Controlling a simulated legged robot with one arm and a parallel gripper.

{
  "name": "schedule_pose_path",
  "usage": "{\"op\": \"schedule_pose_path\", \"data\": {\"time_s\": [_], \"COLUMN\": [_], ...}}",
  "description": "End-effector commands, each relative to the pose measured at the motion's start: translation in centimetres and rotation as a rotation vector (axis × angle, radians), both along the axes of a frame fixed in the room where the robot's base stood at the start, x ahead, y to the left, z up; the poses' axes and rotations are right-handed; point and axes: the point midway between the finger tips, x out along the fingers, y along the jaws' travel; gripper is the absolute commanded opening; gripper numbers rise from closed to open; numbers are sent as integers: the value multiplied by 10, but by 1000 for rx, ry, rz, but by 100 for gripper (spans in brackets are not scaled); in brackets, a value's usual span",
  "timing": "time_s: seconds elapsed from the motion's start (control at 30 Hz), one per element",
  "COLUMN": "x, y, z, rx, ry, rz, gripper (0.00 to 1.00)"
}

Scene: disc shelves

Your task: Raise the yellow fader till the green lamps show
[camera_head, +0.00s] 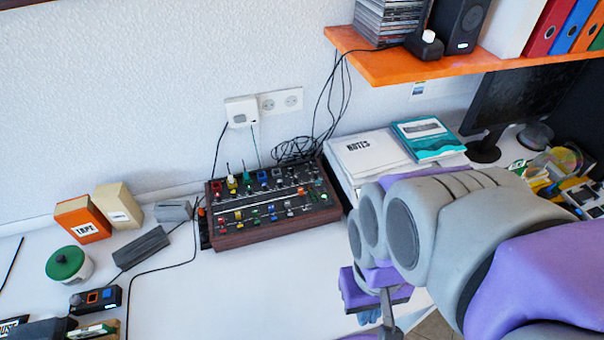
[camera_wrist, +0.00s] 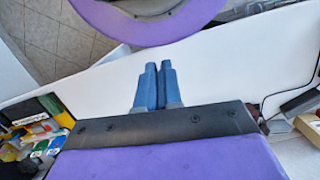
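A dark mixer box with wooden sides (camera_head: 275,231) stands on the white desk against the wall. A row of coloured caps runs along its lower half, and the small yellow fader cap (camera_head: 238,216) is between a red and a green one. Another yellow piece (camera_head: 232,185) sits at the top left, by the plugs.
White boxes with a notes folder (camera_head: 366,152) and a teal book (camera_head: 428,140) stand right of the mixer. An orange shelf (camera_head: 400,68) hangs above. Loose black cables lie left of and behind the mixer. The desk in front of it is clear.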

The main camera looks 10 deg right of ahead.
Motion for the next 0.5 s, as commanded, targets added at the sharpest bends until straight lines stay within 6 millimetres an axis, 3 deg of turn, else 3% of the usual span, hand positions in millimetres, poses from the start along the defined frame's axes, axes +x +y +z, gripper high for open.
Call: {"op": "schedule_pose_path", "data": {"time_s": [0.17,0.27,0.37,0.5], "x": [3,15,41,88], "y": [0,1,3,9], "z": [1,8,19,33], "rx": [0,-4,-8,-22], "ry": [0,-1,-11,-24], "rz": [-1,-3,-9,-17], "gripper": [23,33,42,43]}}
